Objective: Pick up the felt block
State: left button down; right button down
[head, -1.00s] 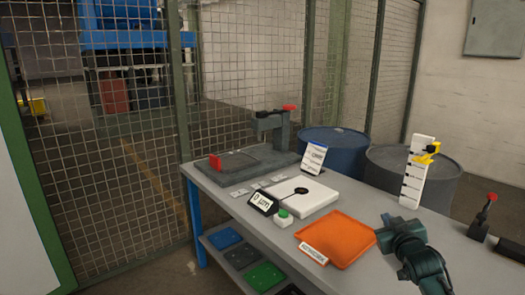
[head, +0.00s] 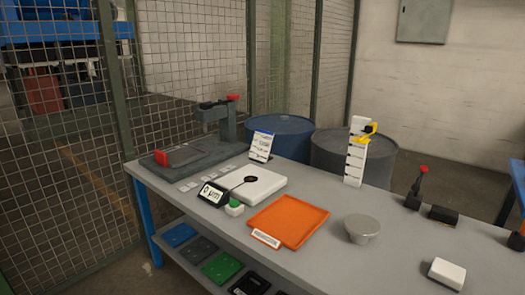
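A small white block (head: 447,273) lies on the grey workbench (head: 330,262) near its front edge at the lower right; it looks like the felt block, though its material is too small to tell. A dark block (head: 443,214) lies farther back on the bench at the right. Neither of my grippers is in the head view now, so their state is hidden.
Bare bench lies around the white block.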

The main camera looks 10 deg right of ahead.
aim_at(448, 276)
jog(key=l+z, duration=0.1)
jog(key=z, duration=1.6)
